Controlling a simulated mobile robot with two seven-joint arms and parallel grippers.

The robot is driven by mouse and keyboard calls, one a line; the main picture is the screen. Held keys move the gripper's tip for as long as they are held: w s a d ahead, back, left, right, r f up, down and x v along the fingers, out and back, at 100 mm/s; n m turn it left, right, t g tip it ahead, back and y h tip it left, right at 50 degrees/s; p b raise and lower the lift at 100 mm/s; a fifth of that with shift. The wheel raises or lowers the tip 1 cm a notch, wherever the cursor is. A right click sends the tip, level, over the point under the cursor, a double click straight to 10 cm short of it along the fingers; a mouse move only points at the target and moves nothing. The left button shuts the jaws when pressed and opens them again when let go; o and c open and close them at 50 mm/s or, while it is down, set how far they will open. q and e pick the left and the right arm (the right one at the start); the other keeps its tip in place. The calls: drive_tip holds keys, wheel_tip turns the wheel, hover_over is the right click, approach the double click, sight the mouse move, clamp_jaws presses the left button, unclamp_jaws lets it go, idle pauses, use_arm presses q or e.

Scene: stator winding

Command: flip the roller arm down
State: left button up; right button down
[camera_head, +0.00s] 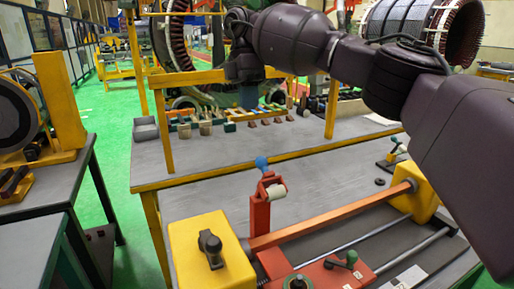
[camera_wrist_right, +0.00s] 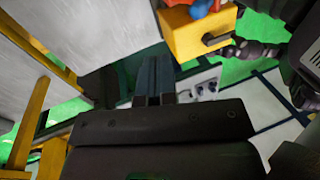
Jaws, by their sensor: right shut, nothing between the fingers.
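The roller arm (camera_head: 261,215) is a red upright bar with a white roller (camera_head: 276,192) and a blue ball knob (camera_head: 262,163) at its top. It stands up from the red carriage on the winding fixture, beside the yellow block (camera_head: 212,258). My right gripper (camera_head: 248,100) hangs above and behind the knob, apart from it. Its fingers (camera_wrist_right: 154,78) are together and empty in the right wrist view. There the yellow block (camera_wrist_right: 197,38) shows at the top, with a red and blue part at the frame edge. My left gripper is not in view.
An orange bar (camera_head: 335,215) runs from the yellow block to another yellow block (camera_head: 421,194) at right. Several small parts line the back of the table (camera_head: 160,170). Bare tabletop lies left of the roller arm.

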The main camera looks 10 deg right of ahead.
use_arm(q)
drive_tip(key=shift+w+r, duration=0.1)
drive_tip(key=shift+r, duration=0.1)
use_arm(e)
drive_tip(key=s+f, duration=0.6)
drive_tip(key=f, duration=0.3)
drive_tip(key=shift+d, duration=0.2)
use_arm(q)
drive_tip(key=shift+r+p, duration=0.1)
drive_tip(key=shift+p, duration=0.2)
